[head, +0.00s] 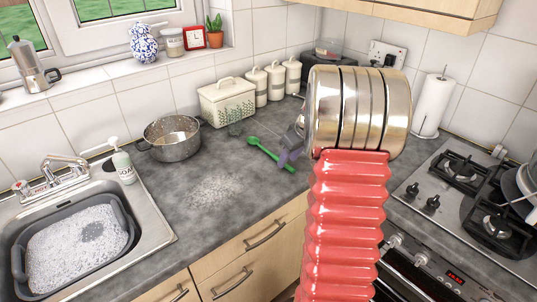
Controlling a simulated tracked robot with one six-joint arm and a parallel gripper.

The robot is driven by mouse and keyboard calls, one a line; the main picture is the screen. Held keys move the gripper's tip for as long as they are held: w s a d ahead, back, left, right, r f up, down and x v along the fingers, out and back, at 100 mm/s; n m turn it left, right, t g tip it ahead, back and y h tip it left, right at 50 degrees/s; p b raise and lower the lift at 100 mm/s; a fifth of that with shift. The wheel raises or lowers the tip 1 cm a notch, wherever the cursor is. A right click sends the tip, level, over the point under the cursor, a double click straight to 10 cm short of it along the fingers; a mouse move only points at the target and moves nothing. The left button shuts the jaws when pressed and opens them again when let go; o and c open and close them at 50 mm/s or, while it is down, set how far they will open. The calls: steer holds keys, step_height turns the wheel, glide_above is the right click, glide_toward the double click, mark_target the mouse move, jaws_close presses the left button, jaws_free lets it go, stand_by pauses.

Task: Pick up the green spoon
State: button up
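The green spoon (265,151) lies on the grey worktop, left of my arm, with its bowl end toward the back left and its handle running to the front right. My gripper (286,157) shows only in part, left of my arm's metal rings, with a purple fingertip at the handle end of the spoon. Its fingers overlap the handle in the picture; I cannot tell whether they touch it. The rest of the gripper is hidden behind my arm, so its opening does not show.
A steel pot (172,142) and a cream bread bin (228,101) stand behind left, with cream canisters (275,82) beyond. A soapy basin (128,214) sits in the sink. The gas hob (470,195) is right. Front worktop has crumbs (217,190).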

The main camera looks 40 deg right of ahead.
steer(key=shift+w+f, duration=0.25)
steer(key=shift+f, duration=0.45)
steer(key=shift+c, duration=0.5)
jaws_close()
